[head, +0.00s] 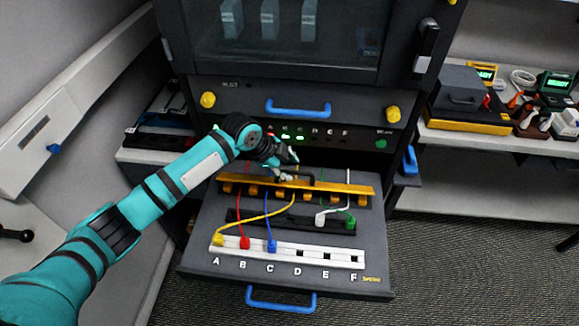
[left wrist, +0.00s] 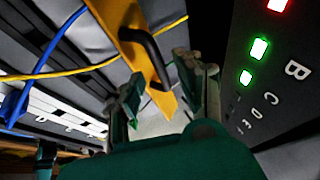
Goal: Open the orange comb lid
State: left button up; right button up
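The orange comb lid (head: 345,187) is a long bar across the back of the pulled-out drawer, over a row of orange comb blocks. Its black handle (head: 304,184) stands on it near the middle. In the left wrist view the lid (left wrist: 132,45) runs down the upper middle, with the curved black handle (left wrist: 152,58) on its face. My left gripper (head: 287,170) is at the lid beside the handle. In the left wrist view its two fingers (left wrist: 160,82) are apart, with the handle's end between them. Contact cannot be told. My right gripper is not in view.
Yellow, red and blue cables rise from the white socket strip (head: 312,256) marked A to F. White and green plugs sit in the black strip (head: 270,217). The panel (head: 360,137) with green lights stands close behind the gripper. A blue drawer handle (head: 281,303) is in front.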

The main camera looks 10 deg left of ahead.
pick_arm(q)
jog(key=shift+x, duration=0.95)
